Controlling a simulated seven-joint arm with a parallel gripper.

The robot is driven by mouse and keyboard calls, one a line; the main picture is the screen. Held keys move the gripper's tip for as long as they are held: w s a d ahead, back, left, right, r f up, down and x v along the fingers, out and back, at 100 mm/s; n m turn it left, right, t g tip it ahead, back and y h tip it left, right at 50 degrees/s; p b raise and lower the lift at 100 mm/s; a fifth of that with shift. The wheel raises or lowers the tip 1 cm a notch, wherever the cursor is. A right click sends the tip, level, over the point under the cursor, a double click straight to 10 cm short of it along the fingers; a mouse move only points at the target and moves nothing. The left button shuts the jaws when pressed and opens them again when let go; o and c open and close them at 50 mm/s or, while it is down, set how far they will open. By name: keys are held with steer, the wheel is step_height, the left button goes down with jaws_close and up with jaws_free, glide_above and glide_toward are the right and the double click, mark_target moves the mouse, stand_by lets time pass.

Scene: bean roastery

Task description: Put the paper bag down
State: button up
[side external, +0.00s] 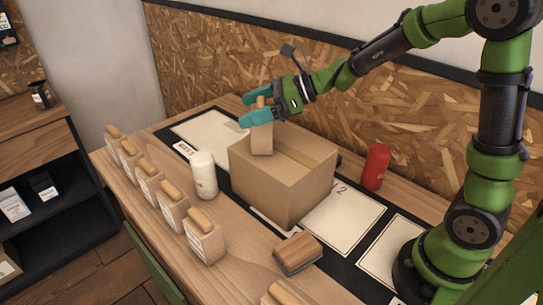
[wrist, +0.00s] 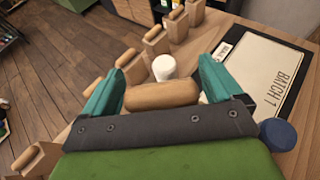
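My gripper (side external: 250,110) has teal fingers and is shut on a paper bag (side external: 261,140) by its rolled top. The rolled top (wrist: 162,95) lies between the two fingers in the wrist view, and the bag's body is hidden below it there. I cannot tell whether the bag's base touches the box. A pale mat (side external: 203,130) lies behind the box; it is marked BATCH 1 in the wrist view (wrist: 268,70).
Several similar bags (side external: 203,238) stand along the table's left edge. A white bottle (side external: 204,175), a red bottle (side external: 375,167) and a brown-topped block (side external: 298,252) stand around the box. A blue round-topped object (wrist: 278,134) shows at right in the wrist view. Another mat (side external: 345,222) is partly bare.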

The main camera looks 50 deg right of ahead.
steer(key=shift+o, duration=0.3)
steer(key=shift+r, duration=0.25)
steer(key=v, duration=1.1)
steer(key=s+a+f+n+g+h, duration=0.1)
steer(key=s+a+n+h, duration=0.1)
steer(key=s+n, duration=0.5)
steer(key=s+a+f+n+g+h, duration=0.1)
steer(key=s+n+h, duration=0.4)
steer(key=n, duration=1.1)
steer(key=s, duration=0.3)
steer(key=shift+a+f+h, duration=0.3)
steer(key=shift+a+f, duration=0.05)
steer(key=shift+f, duration=0.05)
steer(key=c, duration=0.3)
steer(key=shift+r, duration=0.1)
